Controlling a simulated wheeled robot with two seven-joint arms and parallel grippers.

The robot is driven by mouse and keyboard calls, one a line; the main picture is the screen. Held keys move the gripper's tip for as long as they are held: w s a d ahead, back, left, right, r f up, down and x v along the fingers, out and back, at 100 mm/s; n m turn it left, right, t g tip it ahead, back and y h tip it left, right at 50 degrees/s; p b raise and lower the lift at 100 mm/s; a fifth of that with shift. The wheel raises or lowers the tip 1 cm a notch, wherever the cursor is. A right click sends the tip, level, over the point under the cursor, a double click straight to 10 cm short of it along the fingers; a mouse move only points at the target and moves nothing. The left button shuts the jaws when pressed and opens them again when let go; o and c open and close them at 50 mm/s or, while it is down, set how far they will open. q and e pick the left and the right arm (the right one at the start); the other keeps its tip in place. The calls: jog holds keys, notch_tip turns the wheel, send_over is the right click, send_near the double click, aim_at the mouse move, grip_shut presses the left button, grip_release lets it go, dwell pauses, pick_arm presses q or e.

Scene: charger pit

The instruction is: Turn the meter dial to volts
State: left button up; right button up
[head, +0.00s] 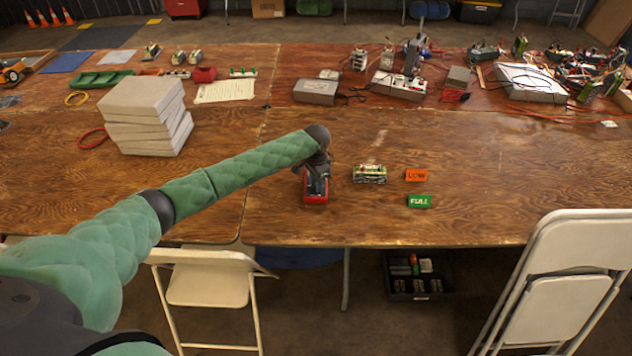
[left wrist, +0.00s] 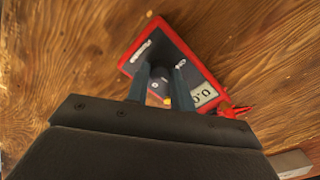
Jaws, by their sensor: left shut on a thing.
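The meter (head: 315,198) lies on the table with a red rim and dark face. It also shows in the left wrist view (left wrist: 206,72), with a light display (left wrist: 203,95) that seems to read zero, turned in the picture. My left gripper (head: 317,177) is above the meter, pointing down. In the left wrist view its two fingers (left wrist: 160,88) are down on the meter's face, one on each side of the dial (left wrist: 158,85), shut on it. The dial's marks and pointer are mostly hidden or too small to read. My right gripper is out of view.
A battery pack (head: 369,174) stands right of the meter, beside an orange LOW card (head: 416,175) and a green FULL card (head: 419,201). Red leads (left wrist: 236,110) lie by the meter. A stack of white boxes (head: 146,112) is at left. The table's right front is clear.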

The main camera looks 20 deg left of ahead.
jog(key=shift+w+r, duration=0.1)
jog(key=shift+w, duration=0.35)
pick_arm(q)
jog(key=o, duration=1)
jog(key=shift+r, duration=0.4)
notch_tip(320, 180, up, 6)
jog(key=shift+f+b, duration=0.2)
jog(key=shift+b, duration=1.05)
jog(key=shift+r, duration=0.75)
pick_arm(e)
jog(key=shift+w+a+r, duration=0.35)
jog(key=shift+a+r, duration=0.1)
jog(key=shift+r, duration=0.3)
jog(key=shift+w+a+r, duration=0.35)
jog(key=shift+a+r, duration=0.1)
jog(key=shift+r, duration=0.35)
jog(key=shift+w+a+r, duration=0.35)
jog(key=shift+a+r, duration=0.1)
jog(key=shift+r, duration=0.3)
